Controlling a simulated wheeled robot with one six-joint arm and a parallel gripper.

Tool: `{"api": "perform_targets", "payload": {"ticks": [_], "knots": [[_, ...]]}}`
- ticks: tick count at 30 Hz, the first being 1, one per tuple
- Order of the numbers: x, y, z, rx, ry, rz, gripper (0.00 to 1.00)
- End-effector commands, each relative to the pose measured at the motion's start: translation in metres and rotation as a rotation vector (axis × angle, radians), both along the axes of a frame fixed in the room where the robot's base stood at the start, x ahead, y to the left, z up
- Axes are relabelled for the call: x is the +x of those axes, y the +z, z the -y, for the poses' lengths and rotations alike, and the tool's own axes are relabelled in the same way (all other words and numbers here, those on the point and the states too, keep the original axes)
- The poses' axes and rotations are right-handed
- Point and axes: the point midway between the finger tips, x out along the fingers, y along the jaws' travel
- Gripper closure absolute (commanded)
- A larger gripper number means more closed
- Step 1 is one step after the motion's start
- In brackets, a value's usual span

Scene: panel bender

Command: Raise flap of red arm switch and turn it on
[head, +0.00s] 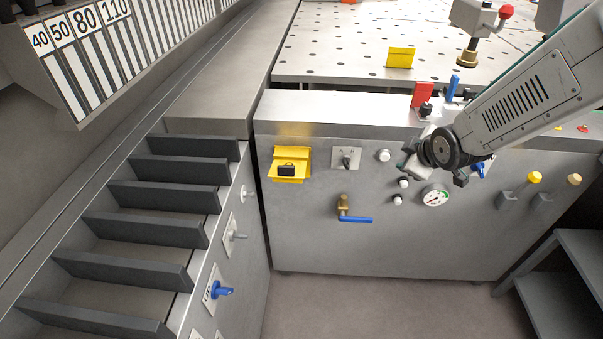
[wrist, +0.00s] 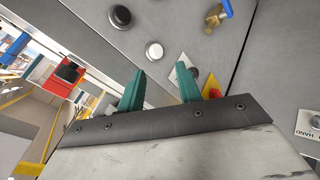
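The red arm switch (head: 423,94) is on the top ledge of the grey cabinet, right of the middle in the head view. Its red plate stands up behind a black part (head: 425,110). In the wrist view it is at the left as a red piece (wrist: 58,84) with a black block (wrist: 69,71) on it. Whether the switch is on cannot be told. My gripper (head: 412,158) is in front of the cabinet face, below the switch and apart from it. In the wrist view its teal fingers (wrist: 157,86) stand apart with nothing between them.
A yellow flap switch (head: 289,164), a blue-handled valve (head: 355,217), white buttons (head: 384,155) and a gauge (head: 435,196) are on the cabinet face. A blue upright piece (head: 453,86) stands close to the red switch. The floor in front is clear.

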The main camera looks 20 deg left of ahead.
Motion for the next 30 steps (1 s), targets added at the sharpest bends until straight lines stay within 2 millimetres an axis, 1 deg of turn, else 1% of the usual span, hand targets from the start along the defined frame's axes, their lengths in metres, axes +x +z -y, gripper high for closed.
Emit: {"api": "perform_targets", "payload": {"ticks": [1,2,3,5,6,9,12,15,18,22,26,30], "knots": [[0.006,-0.024,-0.024,-0.01,0.083,0.035,0.65],[0.01,-0.035,-0.037,-0.013,0.135,0.069,0.65],[0.014,-0.049,-0.057,-0.014,0.206,0.12,0.65],[0.018,-0.068,-0.085,-0.014,0.312,0.207,0.65],[0.019,-0.079,-0.103,-0.01,0.379,0.271,0.65],[0.016,-0.098,-0.14,0.001,0.515,0.426,0.65],[0.008,-0.112,-0.169,0.017,0.622,0.575,0.65],[-0.006,-0.125,-0.193,0.039,0.707,0.72,0.65],[-0.02,-0.135,-0.209,0.06,0.764,0.849,0.65],[-0.032,-0.14,-0.219,0.078,0.793,0.951,0.65],[-0.032,-0.14,-0.228,0.084,0.801,0.986,0.65],[-0.021,-0.14,-0.246,0.085,0.802,0.986,0.65]]}}
